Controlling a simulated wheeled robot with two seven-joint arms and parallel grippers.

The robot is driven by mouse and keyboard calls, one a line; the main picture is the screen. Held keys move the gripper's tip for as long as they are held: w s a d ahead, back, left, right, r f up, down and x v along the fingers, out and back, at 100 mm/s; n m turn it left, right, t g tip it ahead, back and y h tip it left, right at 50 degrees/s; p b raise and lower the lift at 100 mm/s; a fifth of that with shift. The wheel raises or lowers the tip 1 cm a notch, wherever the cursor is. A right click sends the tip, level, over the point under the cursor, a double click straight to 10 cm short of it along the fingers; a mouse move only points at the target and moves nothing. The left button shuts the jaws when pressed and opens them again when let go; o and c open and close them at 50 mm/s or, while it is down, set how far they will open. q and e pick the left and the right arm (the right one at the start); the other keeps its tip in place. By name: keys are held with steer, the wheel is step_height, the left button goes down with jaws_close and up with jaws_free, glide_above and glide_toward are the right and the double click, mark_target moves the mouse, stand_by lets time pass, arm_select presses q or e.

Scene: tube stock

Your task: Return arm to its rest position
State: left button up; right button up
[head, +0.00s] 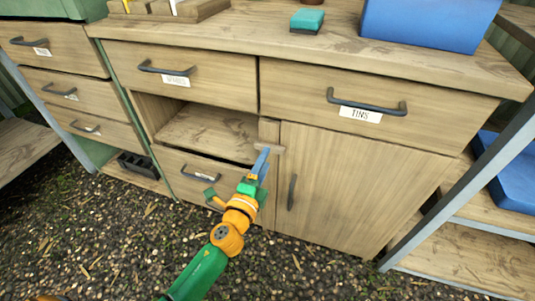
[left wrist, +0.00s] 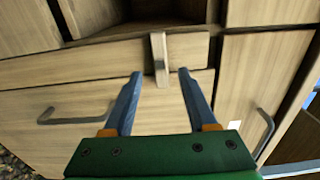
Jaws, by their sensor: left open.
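My left arm comes in from the bottom of the head view, green and orange. Its left gripper (head: 263,160) is in front of the wooden cabinet, near the post between the open shelf and the door. In the left wrist view the two blue fingers of the left gripper (left wrist: 159,85) are spread apart with nothing between them. A small wooden upright piece (left wrist: 159,58) of the cabinet front lies just beyond the fingertips; I cannot tell whether they touch it. My right gripper is not in view.
The cabinet has a drawer labelled TINS (head: 378,105), another drawer (head: 180,72), a door (head: 350,190), an open shelf (head: 210,130) and a lower drawer (head: 195,178). A blue bin (head: 425,22) and a teal sponge-like block (head: 307,20) stand on top. A metal-framed rack (head: 460,185) is at right.

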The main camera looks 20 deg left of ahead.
arm_select(q)
steer(key=s, duration=0.3)
steer(key=shift+s+a, duration=0.1)
steer(key=shift+s, duration=0.3)
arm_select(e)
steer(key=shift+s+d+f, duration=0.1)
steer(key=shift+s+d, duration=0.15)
